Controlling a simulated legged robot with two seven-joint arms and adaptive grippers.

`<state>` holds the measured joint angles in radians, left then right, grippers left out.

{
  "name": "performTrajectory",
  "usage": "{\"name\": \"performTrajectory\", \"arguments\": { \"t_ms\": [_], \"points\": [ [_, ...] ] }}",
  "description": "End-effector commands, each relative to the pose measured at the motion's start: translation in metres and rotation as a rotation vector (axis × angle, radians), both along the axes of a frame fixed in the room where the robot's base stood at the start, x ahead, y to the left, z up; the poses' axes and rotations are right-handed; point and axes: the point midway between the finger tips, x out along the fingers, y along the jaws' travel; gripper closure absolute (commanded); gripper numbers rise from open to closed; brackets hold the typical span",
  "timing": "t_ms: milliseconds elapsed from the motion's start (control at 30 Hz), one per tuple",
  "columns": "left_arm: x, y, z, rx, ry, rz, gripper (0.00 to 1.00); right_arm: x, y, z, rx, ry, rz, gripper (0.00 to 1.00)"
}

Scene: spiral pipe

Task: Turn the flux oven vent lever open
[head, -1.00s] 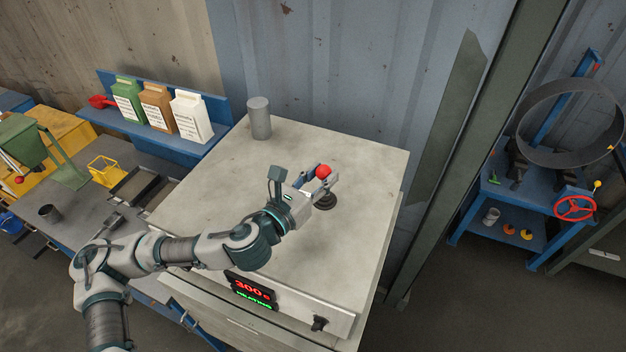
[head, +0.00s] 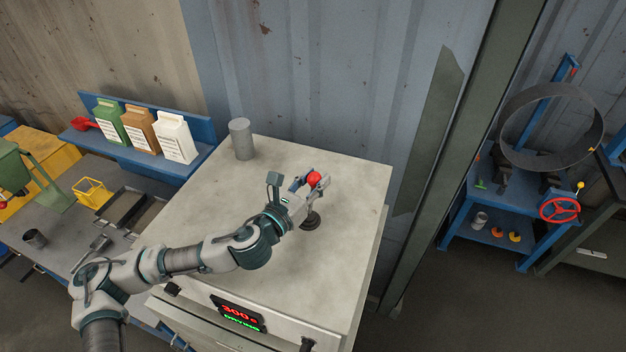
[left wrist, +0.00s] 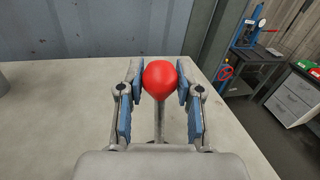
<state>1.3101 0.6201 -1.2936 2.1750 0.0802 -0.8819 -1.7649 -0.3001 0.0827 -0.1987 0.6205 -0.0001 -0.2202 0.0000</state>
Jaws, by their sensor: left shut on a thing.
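The oven (head: 265,172) is a large grey-white box with a flat top. Its vent lever has a round red knob (head: 314,178) above a dark round base (head: 311,219) on the oven top. My left gripper (head: 314,180) is shut on the red knob. In the left wrist view the red knob (left wrist: 159,79) sits between the two blue-padded fingers, with a grey stem (left wrist: 159,121) below it. The gripper hides part of the lever in the head view. My right gripper is not in view.
A grey cylinder (head: 241,139) stands at the oven's back left corner. The oven front has a lit display (head: 238,313) with red and green text. A bench with trays and cartons (head: 177,137) is at left. A green post stands right of the oven, before a blue cart (head: 515,205).

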Motion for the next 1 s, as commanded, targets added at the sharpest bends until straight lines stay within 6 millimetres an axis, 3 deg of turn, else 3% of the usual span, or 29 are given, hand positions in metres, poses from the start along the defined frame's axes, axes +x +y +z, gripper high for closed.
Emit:
{"name": "performTrajectory", "arguments": {
  "t_ms": [433,467,533,867,1000],
  "points": [
    [0.003,0.001,0.003,-0.002,-0.007,0.007,1.00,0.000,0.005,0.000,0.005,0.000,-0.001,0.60],
    [0.003,0.001,0.003,-0.002,-0.007,0.007,0.58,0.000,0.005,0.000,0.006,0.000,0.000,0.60],
    [0.002,0.001,0.003,-0.002,-0.007,0.006,0.41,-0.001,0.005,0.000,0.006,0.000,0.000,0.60],
    [-0.002,0.002,0.001,-0.001,-0.004,0.002,0.40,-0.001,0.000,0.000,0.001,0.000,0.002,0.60],
    [-0.015,0.013,0.001,0.000,-0.003,0.002,0.40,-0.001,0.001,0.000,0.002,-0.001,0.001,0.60]
  ]
}}
